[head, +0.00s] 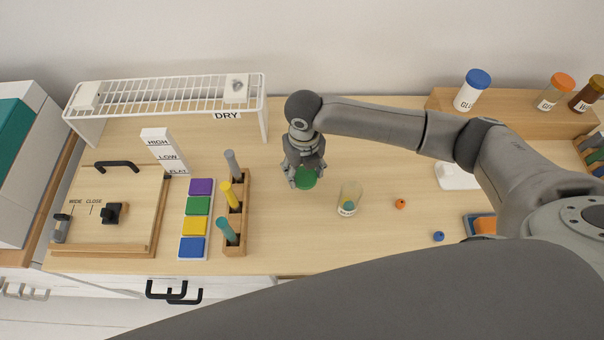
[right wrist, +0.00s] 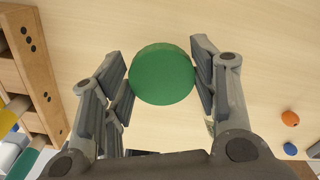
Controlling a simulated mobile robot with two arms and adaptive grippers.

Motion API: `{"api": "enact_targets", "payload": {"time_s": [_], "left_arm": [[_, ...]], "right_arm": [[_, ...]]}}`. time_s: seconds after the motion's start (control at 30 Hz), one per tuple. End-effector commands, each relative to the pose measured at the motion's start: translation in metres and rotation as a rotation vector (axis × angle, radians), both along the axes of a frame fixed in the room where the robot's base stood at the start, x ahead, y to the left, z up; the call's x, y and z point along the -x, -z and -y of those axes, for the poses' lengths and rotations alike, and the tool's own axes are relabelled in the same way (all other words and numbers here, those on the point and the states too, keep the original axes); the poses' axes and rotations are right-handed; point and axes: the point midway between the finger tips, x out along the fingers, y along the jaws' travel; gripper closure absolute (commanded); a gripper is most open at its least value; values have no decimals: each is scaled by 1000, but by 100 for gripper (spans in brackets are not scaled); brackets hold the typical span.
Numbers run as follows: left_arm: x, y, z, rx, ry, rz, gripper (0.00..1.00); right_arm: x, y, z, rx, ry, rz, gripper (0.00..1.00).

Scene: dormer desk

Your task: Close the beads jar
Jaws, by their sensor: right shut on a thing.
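The beads jar (head: 349,199) is a clear, open-topped jar with a label and a few coloured beads inside. It stands upright on the desk near the middle in the head view. A round green lid (head: 305,179) is held between the fingers of my right gripper (head: 306,176), to the left of the jar and apart from it. In the right wrist view the lid (right wrist: 162,75) sits between both fingers of the gripper (right wrist: 162,78). The jar is mostly hidden behind the right finger there. My left gripper is not in view.
An orange bead (head: 400,203) and a blue bead (head: 438,236) lie loose right of the jar. A wooden holder with pens (head: 236,208) and a colour block tray (head: 196,218) stand to the left. Lidded jars (head: 472,90) stand on a back shelf. The desk around the jar is mostly clear.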

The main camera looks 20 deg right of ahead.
Motion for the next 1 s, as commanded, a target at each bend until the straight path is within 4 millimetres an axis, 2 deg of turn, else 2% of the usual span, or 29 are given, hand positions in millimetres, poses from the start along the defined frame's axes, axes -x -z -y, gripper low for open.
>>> {"api": "enact_targets", "payload": {"time_s": [0.27, 0.4, 0.7, 1.0], "left_arm": [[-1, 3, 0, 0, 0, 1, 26], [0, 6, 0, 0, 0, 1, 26], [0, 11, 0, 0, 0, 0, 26], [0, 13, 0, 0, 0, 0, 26]], "right_arm": [[41, -50, 10, 1, -3, 2, 58], [64, -58, 15, 1, -3, 0, 58], [102, -76, 23, 2, -2, -1, 58], [125, -86, 28, 1, -1, -1, 58]]}}
